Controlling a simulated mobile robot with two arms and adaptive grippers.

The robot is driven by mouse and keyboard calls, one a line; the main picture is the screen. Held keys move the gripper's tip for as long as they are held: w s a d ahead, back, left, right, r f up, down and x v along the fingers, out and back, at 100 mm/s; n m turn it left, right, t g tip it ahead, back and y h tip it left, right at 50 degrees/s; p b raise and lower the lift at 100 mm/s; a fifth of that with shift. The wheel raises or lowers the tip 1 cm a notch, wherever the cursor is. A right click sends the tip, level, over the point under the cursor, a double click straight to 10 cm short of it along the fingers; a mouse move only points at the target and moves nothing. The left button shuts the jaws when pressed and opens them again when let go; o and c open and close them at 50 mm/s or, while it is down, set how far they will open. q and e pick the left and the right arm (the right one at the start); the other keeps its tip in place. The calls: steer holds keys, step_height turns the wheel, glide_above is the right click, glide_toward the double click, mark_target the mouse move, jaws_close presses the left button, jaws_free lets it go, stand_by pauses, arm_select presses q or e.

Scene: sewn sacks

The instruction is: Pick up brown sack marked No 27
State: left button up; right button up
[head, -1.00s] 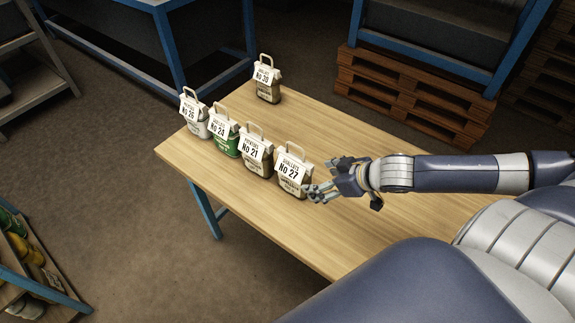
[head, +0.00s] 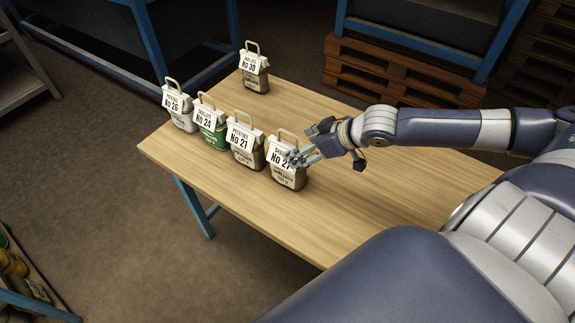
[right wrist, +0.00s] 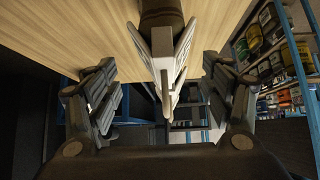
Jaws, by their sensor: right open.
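The brown sack marked No 27 (head: 287,174) stands upright on the wooden table, at the right end of a row, with a white label and a handle on top. My right gripper (head: 304,143) is open at its upper right side, and a finger covers part of the label. In the right wrist view, the sack's white label top and handle (right wrist: 170,70) lie between the two open fingers (right wrist: 160,95), with space on both sides. I cannot tell whether a finger touches the sack. My left gripper is not in view.
Beside No 27 stand the sacks No 21 (head: 245,154), No 24 (head: 212,133) and No 26 (head: 183,119). No 30 (head: 256,85) stands apart at the back. The table (head: 235,205) is clear in front of the row. Brown pallets (head: 385,78) lie beyond it.

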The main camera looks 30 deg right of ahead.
steer(key=shift+w+a+f, duration=0.35)
steer(key=shift+w+f, duration=0.05)
steer(key=shift+f, duration=0.05)
steer(key=shift+p+x, duration=0.35)
steer(key=shift+x, duration=2.2)
steer(key=shift+a, duration=0.1)
steer(key=shift+r, duration=0.1)
steer(key=shift+c, duration=0.3)
jaws_close()
